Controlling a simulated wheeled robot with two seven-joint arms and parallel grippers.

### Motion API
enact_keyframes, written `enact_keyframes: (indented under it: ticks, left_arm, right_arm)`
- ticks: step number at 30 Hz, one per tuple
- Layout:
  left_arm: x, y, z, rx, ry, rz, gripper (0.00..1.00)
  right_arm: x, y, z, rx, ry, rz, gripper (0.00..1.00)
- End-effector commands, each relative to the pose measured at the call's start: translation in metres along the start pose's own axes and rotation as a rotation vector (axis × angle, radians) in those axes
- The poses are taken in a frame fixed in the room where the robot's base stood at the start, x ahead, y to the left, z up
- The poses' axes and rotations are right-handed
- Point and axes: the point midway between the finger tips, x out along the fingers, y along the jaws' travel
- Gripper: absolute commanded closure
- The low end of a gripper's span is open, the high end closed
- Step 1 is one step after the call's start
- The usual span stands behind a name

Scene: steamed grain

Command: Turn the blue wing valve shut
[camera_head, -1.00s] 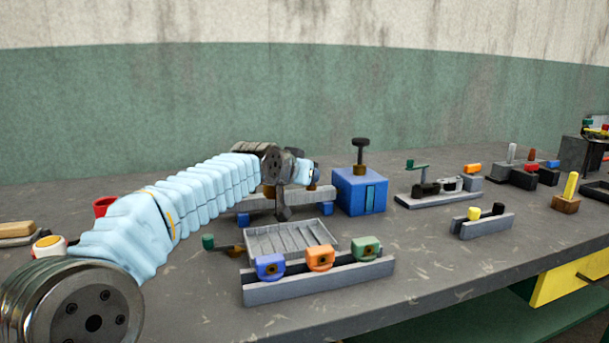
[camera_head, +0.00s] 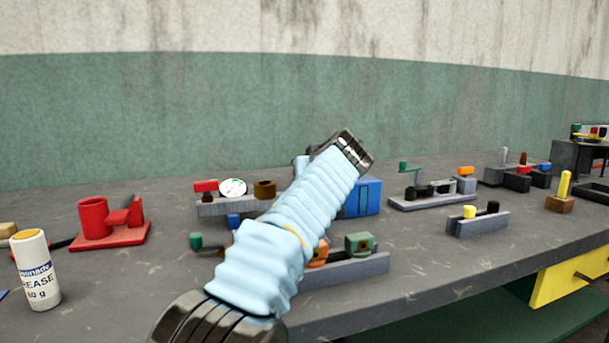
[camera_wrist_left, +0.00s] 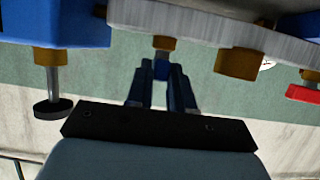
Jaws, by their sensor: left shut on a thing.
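The blue wing valve (camera_wrist_left: 161,69) shows in the left wrist view, small and partly covered, below a brown fitting (camera_wrist_left: 164,43) on the grey rail (camera_wrist_left: 195,28). My left gripper (camera_wrist_left: 161,78) is shut on it, one dark finger on each side. The wrist picture shows the scene upside down. The near part of the rail (camera_head: 222,208) shows there, with a red handle (camera_head: 206,186), a white gauge (camera_head: 233,187) and a brown fitting (camera_head: 264,189). My right gripper is not in view.
A blue box (camera_head: 369,195) stands beside the rail; its black knob (camera_wrist_left: 53,108) shows in the wrist view. A front rack with a green block (camera_head: 360,243) is partly behind my arm. A red holder (camera_head: 94,218) and grease can (camera_head: 37,270) stand left.

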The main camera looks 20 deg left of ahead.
Motion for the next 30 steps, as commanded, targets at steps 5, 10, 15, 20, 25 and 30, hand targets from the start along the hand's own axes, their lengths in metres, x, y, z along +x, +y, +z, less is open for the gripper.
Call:
enact_keyframes:
  ticks: [5,10,15,20,25,30]
  left_arm:
    - [0.0003,0.0013,-0.0009,-0.011,0.003,-0.026,1.00]
    - [0.0004,0.0010,-0.0011,-0.015,0.003,-0.033,1.00]
    - [0.0006,0.0008,-0.0012,-0.015,0.004,-0.033,1.00]
    - [0.0007,0.0008,-0.0011,-0.014,0.003,-0.032,0.68]
    - [0.0006,0.0006,-0.0006,-0.014,0.002,-0.033,0.57]
    - [0.0002,0.0006,-0.0002,-0.014,0.001,-0.033,0.57]
  right_arm:
    - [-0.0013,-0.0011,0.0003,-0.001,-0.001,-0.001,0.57]
    - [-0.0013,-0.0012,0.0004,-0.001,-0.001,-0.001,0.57]
    - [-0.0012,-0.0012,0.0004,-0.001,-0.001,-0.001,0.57]
    - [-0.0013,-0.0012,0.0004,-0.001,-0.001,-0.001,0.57]
    - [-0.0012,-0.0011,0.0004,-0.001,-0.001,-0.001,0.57]
    - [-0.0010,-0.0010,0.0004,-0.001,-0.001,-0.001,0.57]
